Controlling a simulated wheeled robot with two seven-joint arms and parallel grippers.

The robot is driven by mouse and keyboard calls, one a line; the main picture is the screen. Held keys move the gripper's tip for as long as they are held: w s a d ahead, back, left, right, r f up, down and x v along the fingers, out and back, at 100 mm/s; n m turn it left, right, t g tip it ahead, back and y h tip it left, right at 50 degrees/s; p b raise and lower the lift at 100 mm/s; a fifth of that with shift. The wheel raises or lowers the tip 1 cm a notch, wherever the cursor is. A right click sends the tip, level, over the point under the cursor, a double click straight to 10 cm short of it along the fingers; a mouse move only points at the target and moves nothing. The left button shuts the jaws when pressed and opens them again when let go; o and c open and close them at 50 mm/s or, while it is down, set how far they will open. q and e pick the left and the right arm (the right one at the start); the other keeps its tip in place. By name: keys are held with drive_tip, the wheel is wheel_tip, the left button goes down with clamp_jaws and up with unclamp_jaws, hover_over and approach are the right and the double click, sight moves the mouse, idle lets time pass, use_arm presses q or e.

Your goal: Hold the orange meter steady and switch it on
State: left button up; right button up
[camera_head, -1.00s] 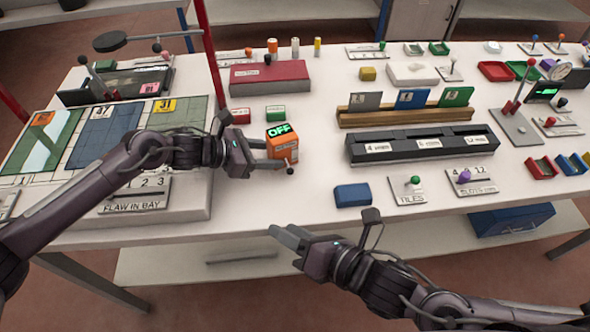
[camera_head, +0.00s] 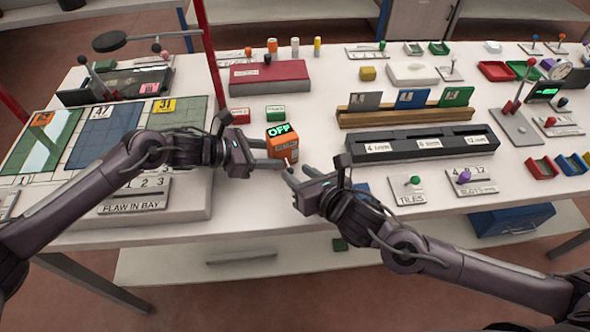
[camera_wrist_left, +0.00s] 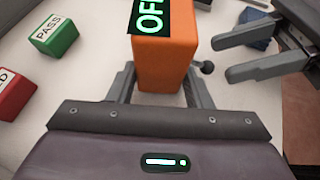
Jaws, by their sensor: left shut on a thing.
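The orange meter (camera_head: 283,148) stands upright near the front of the table, with green "OFF" on its dark display. It also shows in the left wrist view (camera_wrist_left: 166,62), with a dark ball-ended lever (camera_wrist_left: 207,67) on its right side. My left gripper (camera_head: 272,156) is shut on the meter, a finger on either side of its body. My right gripper (camera_head: 289,171) is just in front and to the right of the meter. Its two fingers are apart and empty in the left wrist view (camera_wrist_left: 226,58), close to the lever but not visibly touching it.
A green PASS block (camera_wrist_left: 54,34) and a red block (camera_wrist_left: 15,93) lie left of the meter. A dark slotted rack (camera_head: 425,145) stands to the right. My right gripper partly hides a blue block (camera_head: 361,187). The FLAW IN BAY panel (camera_head: 130,208) is at front left.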

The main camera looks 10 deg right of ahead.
sight(288, 166)
drive_tip(key=shift+x, duration=1.15)
clamp_jaws()
